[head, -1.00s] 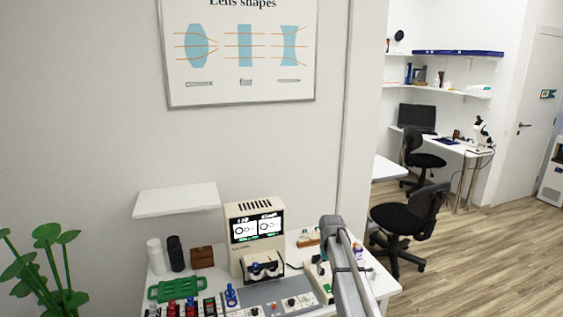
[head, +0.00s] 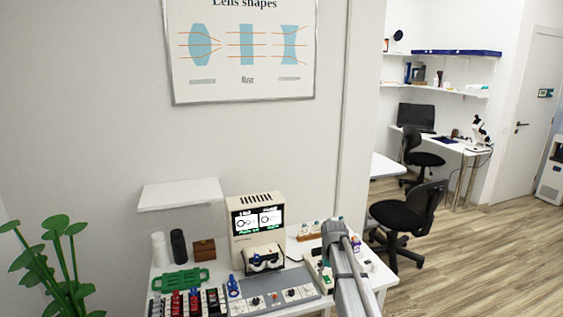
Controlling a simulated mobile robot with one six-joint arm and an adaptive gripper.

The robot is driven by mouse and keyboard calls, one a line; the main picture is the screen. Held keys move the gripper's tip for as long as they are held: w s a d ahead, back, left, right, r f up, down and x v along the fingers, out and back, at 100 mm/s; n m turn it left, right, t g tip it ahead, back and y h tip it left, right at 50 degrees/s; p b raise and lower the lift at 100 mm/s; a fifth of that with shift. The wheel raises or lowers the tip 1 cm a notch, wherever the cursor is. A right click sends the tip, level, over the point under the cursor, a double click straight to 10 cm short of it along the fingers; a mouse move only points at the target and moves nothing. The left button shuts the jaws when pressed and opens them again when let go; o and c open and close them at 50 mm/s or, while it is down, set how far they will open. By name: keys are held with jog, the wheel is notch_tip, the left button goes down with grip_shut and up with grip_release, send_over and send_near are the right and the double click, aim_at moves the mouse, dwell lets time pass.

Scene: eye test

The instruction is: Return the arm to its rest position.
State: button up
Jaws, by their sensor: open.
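My arm (head: 350,270) shows as a grey link with a rounded top joint, rising from the bottom edge over the right part of the white table. My gripper cannot be made out; no fingertips show in the head view. I see nothing held.
The white table (head: 377,277) carries a cream device with a lit screen (head: 257,222), a green rack (head: 180,281), a grey panel with knobs (head: 275,298) and several small items. A white shelf (head: 180,194) juts from the wall. A plant (head: 55,265) stands left. Chairs (head: 405,215) and open floor lie right.

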jog(key=s+f+b, duration=0.2)
jog(key=s, duration=1.1)
jog(key=s+f+b, duration=0.3)
jog(key=s, duration=0.9)
jog(key=shift+s+m, duration=0.35)
jog(key=shift+m, duration=0.05)
jog(key=shift+d, duration=0.1)
